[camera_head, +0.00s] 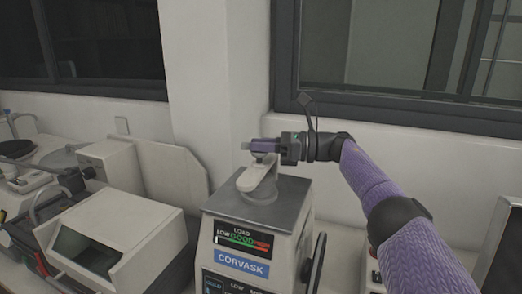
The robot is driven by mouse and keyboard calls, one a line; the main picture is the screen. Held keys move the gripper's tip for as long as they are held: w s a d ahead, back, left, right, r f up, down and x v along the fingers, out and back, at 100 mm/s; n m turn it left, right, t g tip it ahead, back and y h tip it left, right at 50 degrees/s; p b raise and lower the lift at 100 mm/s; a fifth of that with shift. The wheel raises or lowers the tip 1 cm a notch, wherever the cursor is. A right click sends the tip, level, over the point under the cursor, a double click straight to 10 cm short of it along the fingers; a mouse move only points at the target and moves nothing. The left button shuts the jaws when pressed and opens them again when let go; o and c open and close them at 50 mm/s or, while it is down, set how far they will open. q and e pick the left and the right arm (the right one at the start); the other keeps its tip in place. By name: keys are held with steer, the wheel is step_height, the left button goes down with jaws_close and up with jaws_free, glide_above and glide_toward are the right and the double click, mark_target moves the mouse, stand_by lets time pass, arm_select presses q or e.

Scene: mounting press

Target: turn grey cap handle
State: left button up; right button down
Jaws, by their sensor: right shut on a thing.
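The mounting press (238,238), a pale grey box with a dark grey top plate, a load gauge and a blue CORVASK label, stands at the bottom middle. Its light grey cap handle (260,183) rises from the top plate as a slanted arm. My left gripper is not in view.
A beige machine with a dark window (125,240) stands left of the press. Several other instruments crowd the bench's far left. A dark lever (316,262) is on the press's right side. A wall and window frame (400,112) are close behind.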

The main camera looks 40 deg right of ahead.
steer(key=c, duration=0.6)
jaws_free()
steer(key=shift+c, duration=0.2)
steer(key=b+v, duration=0.2)
steer(key=v, duration=0.8)
